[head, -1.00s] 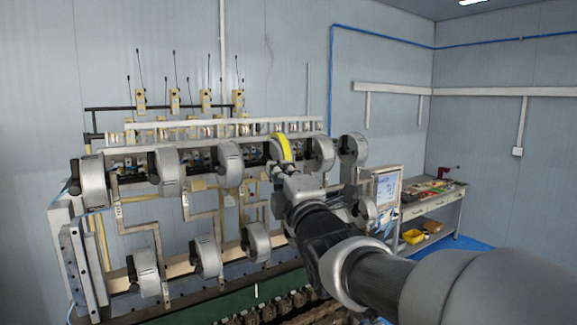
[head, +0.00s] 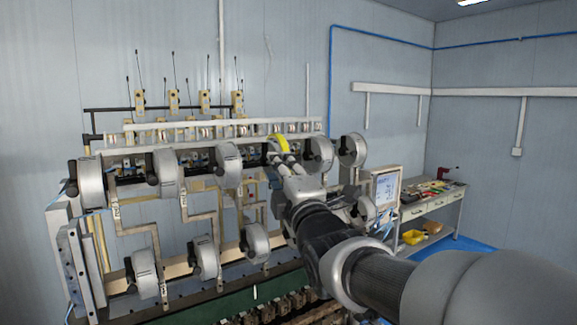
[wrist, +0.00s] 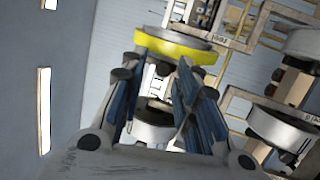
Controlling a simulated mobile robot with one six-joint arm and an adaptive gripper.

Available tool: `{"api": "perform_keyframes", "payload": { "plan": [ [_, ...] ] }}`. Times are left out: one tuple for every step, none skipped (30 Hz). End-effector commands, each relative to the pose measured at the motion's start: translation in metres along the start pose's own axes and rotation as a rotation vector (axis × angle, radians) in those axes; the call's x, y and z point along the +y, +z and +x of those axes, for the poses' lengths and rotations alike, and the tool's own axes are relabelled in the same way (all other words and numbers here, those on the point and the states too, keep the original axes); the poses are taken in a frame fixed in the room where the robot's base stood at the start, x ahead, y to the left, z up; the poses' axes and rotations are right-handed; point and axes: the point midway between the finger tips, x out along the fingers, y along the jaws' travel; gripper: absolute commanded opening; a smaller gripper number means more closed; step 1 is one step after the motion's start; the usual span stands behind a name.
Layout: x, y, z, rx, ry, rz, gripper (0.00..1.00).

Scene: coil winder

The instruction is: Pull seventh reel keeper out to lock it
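A reel with a yellow rim (head: 281,143) sits in the upper row of the winder, just beyond my gripper (head: 279,158). In the wrist view its yellow band (wrist: 175,47) crosses just ahead of my fingertips (wrist: 154,70). My gripper is open, with one finger on each side and a gap between them. A small dark part (wrist: 164,68) shows between the tips; I cannot tell whether it is the keeper or whether a finger touches it. In the head view my gripper and arm hide most of this reel's near side.
Grey reels stand on both sides in the upper row, such as one to the left (head: 228,163) and one to the right (head: 318,153). More reels (head: 205,257) sit below. A panel screen (head: 385,187) and a workbench (head: 432,204) stand at the right.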

Motion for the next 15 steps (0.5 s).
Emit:
{"api": "perform_keyframes", "payload": {
  "plan": [
    [0.0, 0.0, -0.002, 0.0, 0.001, 0.0, 0.29],
    [0.0, 0.0, -0.004, 0.0, 0.002, 0.0, 0.29],
    [0.001, 0.0, -0.007, 0.0, 0.002, 0.0, 0.29],
    [0.001, 0.0, -0.01, 0.0, 0.003, 0.0, 0.29],
    [0.002, 0.0, -0.012, 0.0, 0.003, 0.001, 0.29],
    [0.002, 0.0, -0.016, 0.0, 0.001, 0.001, 0.29],
    [0.002, 0.0, -0.018, 0.0, 0.001, 0.001, 0.29],
    [0.003, -0.001, -0.021, 0.0, 0.002, 0.001, 0.29],
    [0.004, -0.001, -0.024, 0.0, 0.002, 0.0, 0.29],
    [0.005, -0.001, -0.026, 0.0, 0.003, 0.0, 0.29],
    [0.006, -0.001, -0.028, 0.0, 0.003, 0.0, 0.29],
    [0.006, -0.001, -0.031, 0.0, 0.002, -0.001, 0.29],
    [0.007, -0.001, -0.034, 0.0, 0.001, -0.001, 0.29],
    [0.007, -0.001, -0.036, 0.0, 0.001, -0.001, 0.29],
    [0.008, -0.001, -0.039, 0.001, 0.002, -0.001, 0.29]
  ]
}}
